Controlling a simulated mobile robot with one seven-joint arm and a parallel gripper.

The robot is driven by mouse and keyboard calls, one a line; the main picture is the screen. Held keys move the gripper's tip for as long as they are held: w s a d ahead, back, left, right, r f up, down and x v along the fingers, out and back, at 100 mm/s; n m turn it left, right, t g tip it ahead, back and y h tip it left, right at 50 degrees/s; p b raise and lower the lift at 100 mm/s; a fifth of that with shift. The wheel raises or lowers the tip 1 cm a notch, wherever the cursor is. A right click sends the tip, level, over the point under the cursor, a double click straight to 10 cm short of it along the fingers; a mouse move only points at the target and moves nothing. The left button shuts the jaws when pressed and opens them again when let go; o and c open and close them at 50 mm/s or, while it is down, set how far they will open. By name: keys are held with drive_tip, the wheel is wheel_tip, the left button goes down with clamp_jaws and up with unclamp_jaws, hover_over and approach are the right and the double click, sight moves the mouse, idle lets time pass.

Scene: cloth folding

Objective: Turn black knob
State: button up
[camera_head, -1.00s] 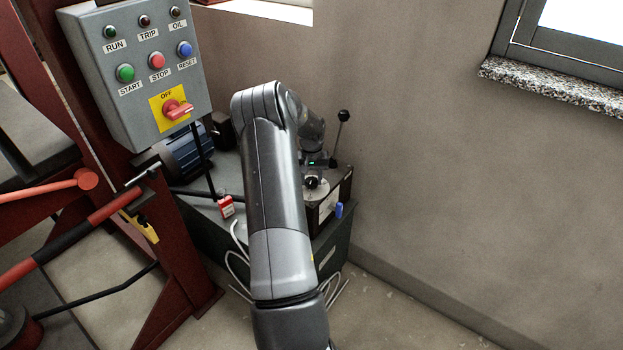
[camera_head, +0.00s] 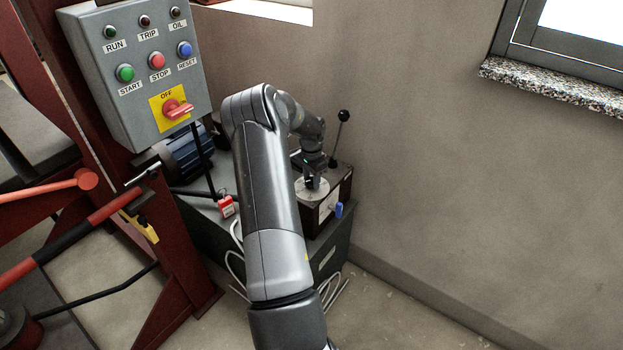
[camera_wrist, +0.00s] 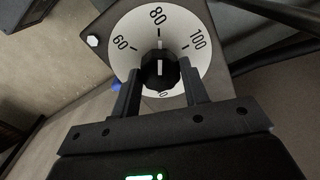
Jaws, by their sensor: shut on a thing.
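The black knob (camera_wrist: 160,72) shows in the wrist view at the centre of a white round dial (camera_wrist: 128,28) marked 60, 80 and 100. The white line on the knob points at about 80. My gripper (camera_wrist: 159,80) has one finger on each side of the knob and is shut on it. In the head view my gripper (camera_head: 313,182) is low over the dial on top of the dark box (camera_head: 330,205), and hides most of the knob.
A lever with a black ball (camera_head: 343,116) stands behind the box, near the wall. A blue part (camera_head: 339,210) sits at its right side. A red padlock (camera_head: 227,206) is at the left. A grey control panel (camera_head: 135,70) with buttons and a red switch is at upper left.

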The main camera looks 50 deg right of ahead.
sight(311, 180)
drive_tip(key=m, duration=0.5)
drive_tip(key=shift+m, duration=0.3)
drive_tip(key=m, duration=0.5)
drive_tip(key=shift+m, duration=0.3)
drive_tip(key=o, duration=1)
wheel_tip(311, 180, up, 11)
drive_tip(key=shift+f, duration=0.1)
idle(0.6)
